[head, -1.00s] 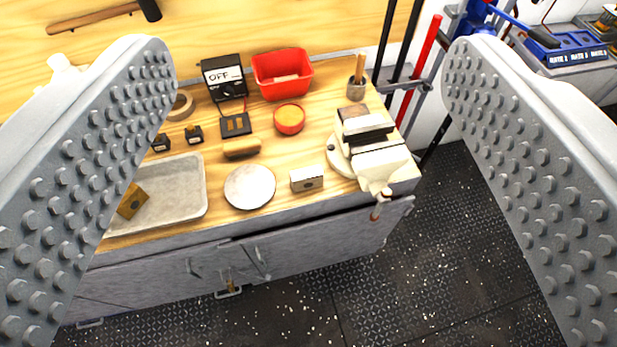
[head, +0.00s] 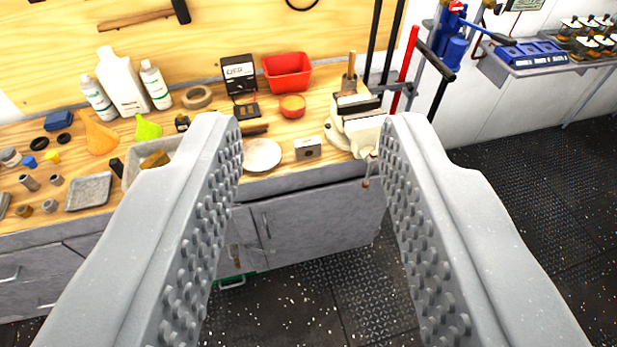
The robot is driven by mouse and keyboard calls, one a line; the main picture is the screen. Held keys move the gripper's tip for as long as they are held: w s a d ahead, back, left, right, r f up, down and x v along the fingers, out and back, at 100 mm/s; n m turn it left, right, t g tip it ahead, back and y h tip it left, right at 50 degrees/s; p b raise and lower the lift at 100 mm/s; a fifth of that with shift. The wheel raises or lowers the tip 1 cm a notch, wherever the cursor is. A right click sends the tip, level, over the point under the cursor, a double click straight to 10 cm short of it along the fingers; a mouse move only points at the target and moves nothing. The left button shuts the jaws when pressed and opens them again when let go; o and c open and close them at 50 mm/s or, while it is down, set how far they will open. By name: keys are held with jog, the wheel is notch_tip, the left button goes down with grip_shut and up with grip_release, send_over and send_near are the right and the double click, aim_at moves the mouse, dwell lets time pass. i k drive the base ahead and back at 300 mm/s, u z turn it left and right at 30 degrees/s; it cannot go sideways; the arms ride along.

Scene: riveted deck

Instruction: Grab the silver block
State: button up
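The silver block (head: 307,148) is a small metal block with a dark round hole in its front face. It sits on the wooden bench top near the front edge, between a pale round disc (head: 262,155) and a cream vise (head: 358,128). My gripper (head: 312,130) is open and empty, with its two studded grey jaws well apart. In the picture the block shows in the gap between the jaw tips, farther off than they are. The block is in full view.
A red bin (head: 287,72), an orange-topped red tin (head: 292,106) and a meter (head: 239,76) stand behind the block. A grey tray (head: 133,163) is partly hidden by the left jaw. Bottles (head: 123,82) stand at the left. Dark floor (head: 300,300) lies before the grey cabinet.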

aim_at(306, 148)
jog(key=u, duration=0.2)
jog(key=k, duration=0.3)
jog(key=z, duration=0.75)
jog(key=i, duration=1.9)
jog(key=u, duration=0.55)
